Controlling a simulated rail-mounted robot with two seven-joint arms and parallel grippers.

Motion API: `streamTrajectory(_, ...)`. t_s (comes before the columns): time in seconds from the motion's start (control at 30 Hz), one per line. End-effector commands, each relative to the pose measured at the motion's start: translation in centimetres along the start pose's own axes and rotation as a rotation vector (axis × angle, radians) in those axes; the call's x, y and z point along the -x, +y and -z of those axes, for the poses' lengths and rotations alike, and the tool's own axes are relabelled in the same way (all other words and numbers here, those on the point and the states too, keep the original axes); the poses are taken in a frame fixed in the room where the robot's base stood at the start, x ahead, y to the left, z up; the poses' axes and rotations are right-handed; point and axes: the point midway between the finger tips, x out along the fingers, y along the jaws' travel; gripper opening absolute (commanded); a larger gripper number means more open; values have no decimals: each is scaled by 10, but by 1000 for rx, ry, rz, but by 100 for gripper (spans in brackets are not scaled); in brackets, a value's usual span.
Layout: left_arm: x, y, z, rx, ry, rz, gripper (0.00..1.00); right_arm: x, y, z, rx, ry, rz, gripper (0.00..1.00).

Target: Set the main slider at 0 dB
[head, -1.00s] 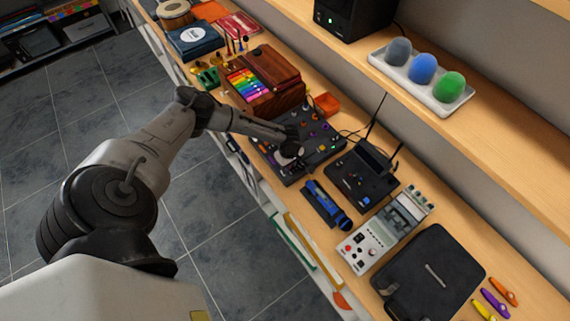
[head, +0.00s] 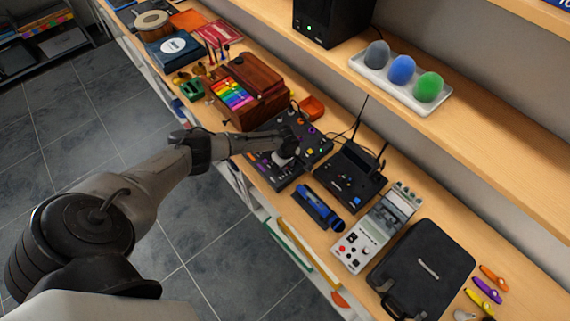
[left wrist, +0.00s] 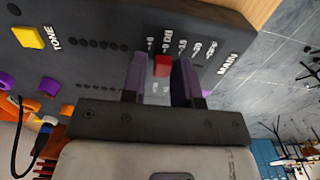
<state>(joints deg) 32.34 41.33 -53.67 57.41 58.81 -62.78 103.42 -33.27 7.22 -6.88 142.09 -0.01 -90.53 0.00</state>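The dark mixer panel (head: 318,146) lies on the wooden shelf, and my left arm reaches over it from the left. My left gripper (head: 285,157) is low over the panel's near part. In the left wrist view, the red slider cap (left wrist: 162,66) sits between the two purple-grey fingers of my left gripper (left wrist: 160,75). White scale marks and the word MAIN (left wrist: 228,63) are beside the cap. My right gripper is not in view.
A black receiver with antennas (head: 348,177) and a blue microphone (head: 318,207) stand close to the mixer. A wooden box with coloured keys (head: 250,90) is behind it. A yellow button (left wrist: 27,37) marked TONE is on the panel.

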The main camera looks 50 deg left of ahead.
Motion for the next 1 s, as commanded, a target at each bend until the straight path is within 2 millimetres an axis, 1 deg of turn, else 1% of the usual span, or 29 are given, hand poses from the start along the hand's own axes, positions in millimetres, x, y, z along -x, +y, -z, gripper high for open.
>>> streamTrajectory(0.03, 0, 0, 0, 0, 1, 1, 33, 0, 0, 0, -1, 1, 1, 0)
streamTrajectory(0.13, -1, -1, 0, 0, 1, 2, 42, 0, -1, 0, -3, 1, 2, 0)
streamTrajectory(0.37, -1, -2, 1, 0, 2, 3, 43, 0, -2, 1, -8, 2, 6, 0)
streamTrajectory(0.47, 3, -2, 1, 0, 3, 3, 43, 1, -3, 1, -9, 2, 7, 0)
streamTrajectory(0.57, 15, -1, 1, -1, 2, 2, 43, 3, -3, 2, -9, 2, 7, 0)
streamTrajectory(1.0, 98, -1, 1, -1, 2, 1, 43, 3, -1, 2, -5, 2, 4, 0)
